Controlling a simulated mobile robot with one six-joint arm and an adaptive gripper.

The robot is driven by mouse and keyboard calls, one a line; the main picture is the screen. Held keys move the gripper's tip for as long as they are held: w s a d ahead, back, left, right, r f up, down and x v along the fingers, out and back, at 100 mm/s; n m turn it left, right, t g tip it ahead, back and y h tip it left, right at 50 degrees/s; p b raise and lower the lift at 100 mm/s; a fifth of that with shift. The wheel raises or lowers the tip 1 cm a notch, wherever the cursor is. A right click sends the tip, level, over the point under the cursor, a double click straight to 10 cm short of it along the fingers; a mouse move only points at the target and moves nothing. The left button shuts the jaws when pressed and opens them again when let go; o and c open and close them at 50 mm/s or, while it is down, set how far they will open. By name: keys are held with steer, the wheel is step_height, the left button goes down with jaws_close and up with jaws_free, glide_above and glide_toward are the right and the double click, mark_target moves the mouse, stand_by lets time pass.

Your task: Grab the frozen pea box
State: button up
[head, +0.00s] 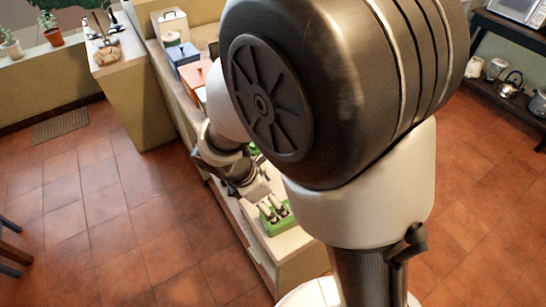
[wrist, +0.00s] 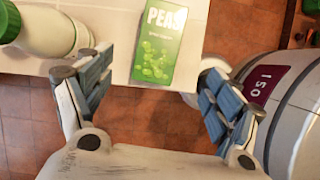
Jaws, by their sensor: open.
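The frozen pea box (wrist: 158,45) is green with white PEAS lettering and pictures of peas. In the wrist view it lies on a pale tiled surface, at that surface's near edge. My gripper (wrist: 156,76) is open, with one blue-padded finger to the left of the box's near end and one to the right. Gaps show between the box and both fingers. In the head view the green box (head: 273,229) shows around my fingertips (head: 272,209), on the near end of the long counter. My arm hides much of the counter there.
In the head view a blue box (head: 187,53) and an orange box (head: 193,76) stand farther along the counter (head: 290,244). Open tiled floor (head: 130,220) lies left.

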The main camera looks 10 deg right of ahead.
steer(key=b+x, duration=0.5)
steer(key=x, duration=0.8)
steer(key=shift+w+d+f+b, duration=0.1)
steer(key=shift+f+b, duration=0.15)
steer(key=shift+b, duration=0.15)
steer(key=shift+r, duration=0.1)
steer(key=shift+c, duration=0.5)
steer(key=c, duration=1.2)
steer(key=shift+c, duration=0.4)
steer(key=shift+r, duration=0.1)
